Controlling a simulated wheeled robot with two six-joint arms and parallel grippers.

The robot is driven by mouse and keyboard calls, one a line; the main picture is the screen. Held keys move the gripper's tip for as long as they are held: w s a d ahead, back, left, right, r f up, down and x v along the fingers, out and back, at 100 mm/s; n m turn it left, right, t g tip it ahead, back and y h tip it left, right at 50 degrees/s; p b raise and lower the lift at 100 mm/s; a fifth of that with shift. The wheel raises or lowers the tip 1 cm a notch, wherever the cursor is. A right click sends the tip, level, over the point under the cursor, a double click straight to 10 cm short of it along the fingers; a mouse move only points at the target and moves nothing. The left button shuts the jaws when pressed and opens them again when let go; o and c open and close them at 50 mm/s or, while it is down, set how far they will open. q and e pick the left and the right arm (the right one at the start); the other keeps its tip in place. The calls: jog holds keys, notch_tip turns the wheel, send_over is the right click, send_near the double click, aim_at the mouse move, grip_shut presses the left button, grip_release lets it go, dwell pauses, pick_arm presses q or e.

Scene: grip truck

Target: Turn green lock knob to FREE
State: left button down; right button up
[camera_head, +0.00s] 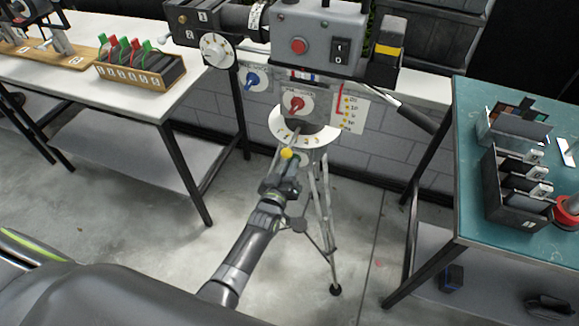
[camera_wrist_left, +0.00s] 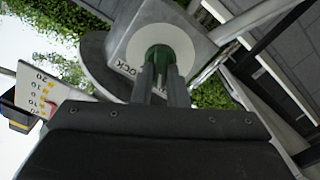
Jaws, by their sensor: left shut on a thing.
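The green lock knob (camera_wrist_left: 160,54) sits at the centre of a round white dial in the wrist view. Part of the word LOCK is readable on the dial's lower edge. My left gripper (camera_head: 291,168) reaches up to the underside of the tripod head in the head view. Its two fingers are closed on the knob, one on each side. The green knob is hidden in the head view. The FREE mark and the knob's pointer cannot be made out. My right gripper is in neither view.
A red knob (camera_head: 295,104) and a blue knob (camera_head: 253,80) are on white dials above. A yellow ball (camera_head: 287,154) is close to my left gripper. Tripod legs (camera_head: 326,220) stand beside the forearm. A white table (camera_head: 120,105) and a green-topped table (camera_head: 470,150) flank it.

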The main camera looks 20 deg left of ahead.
pick_arm(q)
jog(key=shift+f, duration=0.1)
jog(key=c, duration=1.4)
grip_release()
jog(key=shift+c, duration=0.2)
jog(key=s+p, duration=0.2)
jog(key=s, duration=1.5)
jog(key=shift+s+a, duration=0.2)
jog(key=shift+a, duration=0.05)
